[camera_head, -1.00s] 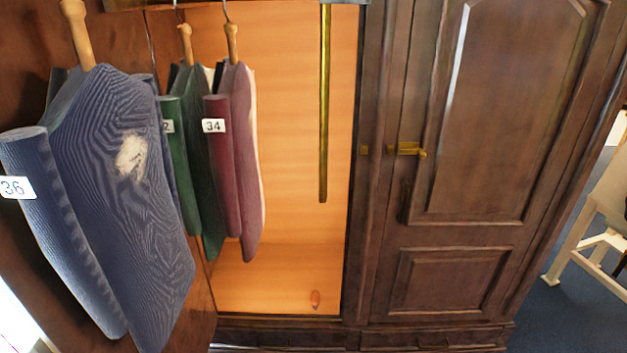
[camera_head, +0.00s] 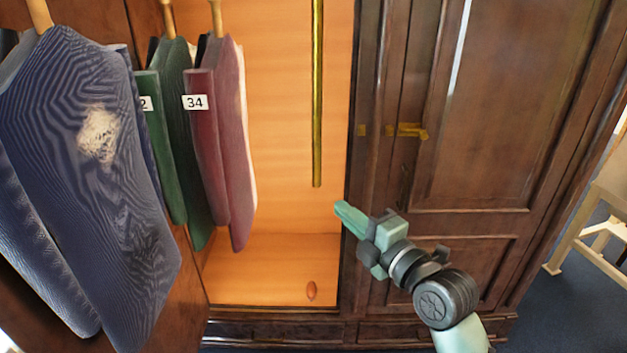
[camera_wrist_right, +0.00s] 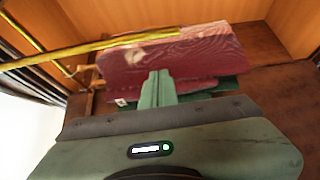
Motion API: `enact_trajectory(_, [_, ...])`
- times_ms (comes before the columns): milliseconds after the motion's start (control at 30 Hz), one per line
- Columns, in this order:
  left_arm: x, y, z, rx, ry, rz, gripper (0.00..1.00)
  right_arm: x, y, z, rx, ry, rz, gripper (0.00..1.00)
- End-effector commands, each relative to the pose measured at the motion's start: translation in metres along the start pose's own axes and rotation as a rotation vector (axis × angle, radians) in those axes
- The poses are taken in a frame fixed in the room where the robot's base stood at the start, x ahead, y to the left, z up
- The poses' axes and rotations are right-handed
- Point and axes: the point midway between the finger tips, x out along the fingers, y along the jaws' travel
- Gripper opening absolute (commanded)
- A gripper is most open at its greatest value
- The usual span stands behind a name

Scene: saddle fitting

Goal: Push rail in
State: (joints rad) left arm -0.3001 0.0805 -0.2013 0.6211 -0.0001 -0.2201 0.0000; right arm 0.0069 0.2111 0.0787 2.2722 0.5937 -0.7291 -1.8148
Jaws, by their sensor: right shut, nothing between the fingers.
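A long thin brass rail (camera_head: 317,95) shows against the lit orange wardrobe interior in the head view, its upper end out of frame and its lower end free. In the right wrist view the brass rail (camera_wrist_right: 95,47) runs across the upper left and ends near the red cloth. My right gripper (camera_head: 345,209) is shut and empty, below and slightly right of the rail's lower end in the head view, apart from it in the picture. Its fingers also show in the right wrist view (camera_wrist_right: 157,78), pointing at the red cloth. My left gripper is not in view.
Hanging cloths fill the left: blue (camera_head: 95,190), green (camera_head: 172,150) and red (camera_head: 205,150) with a 34 tag. A closed dark door (camera_head: 480,110) with a brass latch (camera_head: 408,130) stands right. The wardrobe floor (camera_head: 265,270) is mostly bare. A pale wooden chair (camera_head: 595,215) is far right.

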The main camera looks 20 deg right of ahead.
Motion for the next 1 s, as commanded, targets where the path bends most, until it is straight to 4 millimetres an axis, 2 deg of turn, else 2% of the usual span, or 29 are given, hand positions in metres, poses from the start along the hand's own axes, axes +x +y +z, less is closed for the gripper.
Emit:
enact_trajectory(167, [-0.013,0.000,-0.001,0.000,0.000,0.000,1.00,0.028,0.004,0.000,0.009,0.000,0.000,0.00])
enact_trajectory(500, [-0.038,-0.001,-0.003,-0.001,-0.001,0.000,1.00,0.099,0.003,-0.001,0.010,0.001,-0.001,0.00])
enact_trajectory(700, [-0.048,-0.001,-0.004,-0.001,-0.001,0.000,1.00,0.117,0.001,0.021,0.007,-0.002,-0.003,0.00])
enact_trajectory(1000, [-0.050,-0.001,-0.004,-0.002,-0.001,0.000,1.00,0.124,-0.002,0.028,0.006,-0.001,-0.002,0.00])
